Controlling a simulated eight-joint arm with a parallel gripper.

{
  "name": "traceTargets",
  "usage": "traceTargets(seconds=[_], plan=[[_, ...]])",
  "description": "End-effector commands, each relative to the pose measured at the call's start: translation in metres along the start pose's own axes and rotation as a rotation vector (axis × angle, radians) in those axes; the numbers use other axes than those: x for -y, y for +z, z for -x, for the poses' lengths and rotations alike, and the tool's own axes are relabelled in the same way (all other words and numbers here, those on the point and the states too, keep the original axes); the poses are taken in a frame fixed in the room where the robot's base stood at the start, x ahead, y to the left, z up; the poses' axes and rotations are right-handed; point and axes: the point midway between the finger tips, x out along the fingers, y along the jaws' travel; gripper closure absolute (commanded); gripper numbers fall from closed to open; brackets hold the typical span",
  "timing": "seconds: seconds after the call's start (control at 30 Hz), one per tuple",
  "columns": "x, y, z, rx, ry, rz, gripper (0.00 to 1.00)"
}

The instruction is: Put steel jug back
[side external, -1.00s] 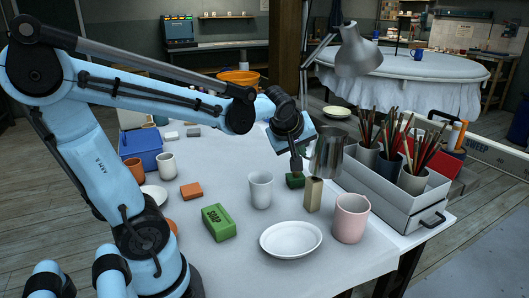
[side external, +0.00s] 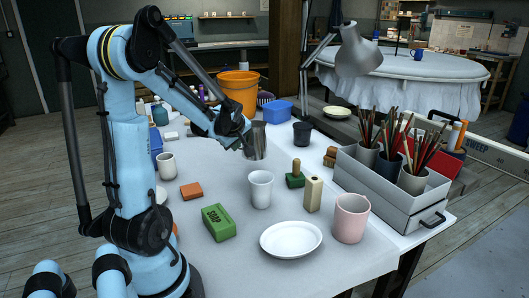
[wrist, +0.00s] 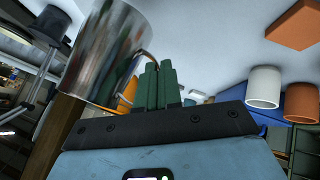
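The steel jug (side external: 256,141) is upright, or nearly so, toward the back middle of the white table in the side external view. My gripper (side external: 243,146) is at its left side. In the wrist view the jug (wrist: 108,48) fills the upper left, and the dark green fingers of my gripper (wrist: 157,70) are close together at its handle. The fingers look shut on the handle; the exact contact is partly hidden. I cannot tell whether the jug's base touches the table.
The table between jug and white cup is clear.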

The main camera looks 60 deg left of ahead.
Motion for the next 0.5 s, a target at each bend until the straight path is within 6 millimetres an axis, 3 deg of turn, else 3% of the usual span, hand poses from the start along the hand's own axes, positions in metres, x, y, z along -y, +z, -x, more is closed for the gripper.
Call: traceTargets(seconds=[0.23,0.5], plan=[[0.017,-0.022,-0.034,-0.001,0.001,0.002,1.0],[0.025,-0.019,-0.049,0.0,0.002,-0.001,1.0]])
